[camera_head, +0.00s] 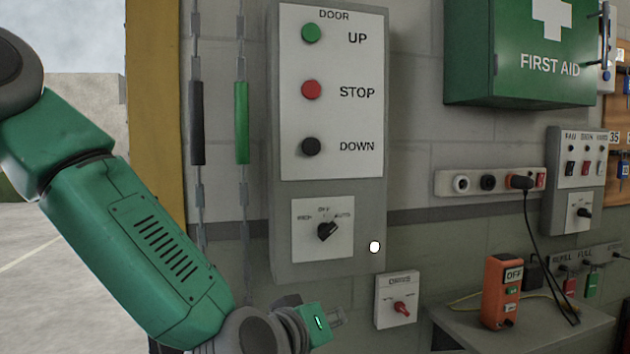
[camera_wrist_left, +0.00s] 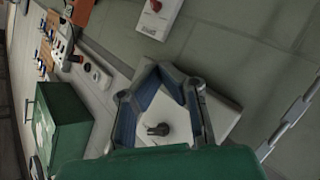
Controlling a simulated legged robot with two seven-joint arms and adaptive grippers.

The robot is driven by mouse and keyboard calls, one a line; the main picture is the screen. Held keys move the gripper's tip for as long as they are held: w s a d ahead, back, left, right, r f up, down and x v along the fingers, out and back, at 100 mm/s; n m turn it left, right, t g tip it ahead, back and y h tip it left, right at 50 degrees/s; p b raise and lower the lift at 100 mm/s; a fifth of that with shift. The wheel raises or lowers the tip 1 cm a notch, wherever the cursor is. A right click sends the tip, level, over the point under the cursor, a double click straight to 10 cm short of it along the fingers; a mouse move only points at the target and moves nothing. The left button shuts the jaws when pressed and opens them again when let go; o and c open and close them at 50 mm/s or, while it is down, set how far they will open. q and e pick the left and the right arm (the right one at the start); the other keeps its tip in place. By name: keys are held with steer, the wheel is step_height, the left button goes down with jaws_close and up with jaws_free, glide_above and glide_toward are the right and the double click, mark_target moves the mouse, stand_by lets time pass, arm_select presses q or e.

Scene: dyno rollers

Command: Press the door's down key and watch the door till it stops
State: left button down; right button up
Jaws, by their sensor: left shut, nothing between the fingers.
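The door control box (camera_head: 376,215) hangs on the wall in the head view. Its upper plate carries a green UP button (camera_head: 312,33), a red STOP button (camera_head: 312,89) and a black DOWN key (camera_head: 311,146). My left gripper (camera_head: 335,317) is below the box, apart from the DOWN key, shut and empty. In the left wrist view, my left gripper (camera_wrist_left: 160,66) shows its fingers framing the box's lower plate and its black rotary knob (camera_wrist_left: 158,129); the DOWN key is hidden there. No door panel is clearly visible; the doorway at the left looks open. My right gripper is out of view.
Hanging chains with black (camera_head: 197,122) and green (camera_head: 242,122) grips run left of the box, beside a yellow post (camera_head: 153,120). A small red-knob switch (camera_head: 399,300) sits low right. A green first aid cabinet (camera_head: 470,50) juts out upper right. An orange unit (camera_head: 496,285) stands on a bench.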

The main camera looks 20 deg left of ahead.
mark_target(316, 148)
arm_select(q)
step_height(316, 148, up, 26)
steer(key=n+t+p, duration=0.2)
steer(key=t+p, duration=0.2)
steer(key=shift+s+r+t+h, duration=0.2)
steer(key=shift+s+t+h, duration=0.1)
steer(key=shift+s, duration=0.15)
steer(key=shift+d, duration=0.2)
steer(key=shift+w, duration=0.1)
steer(key=shift+n, duration=0.3)
steer(key=w+a, duration=0.1)
steer(key=w, duration=0.1)
steer(key=w+a, duration=0.3)
steer(key=w, duration=0.1)
steer(key=shift+a, duration=0.3)
steer(key=shift+w+a, duration=0.3)
steer(key=shift+w, duration=0.25)
steer(key=shift+w+p, duration=0.1)
steer(key=shift+p, duration=0.2)
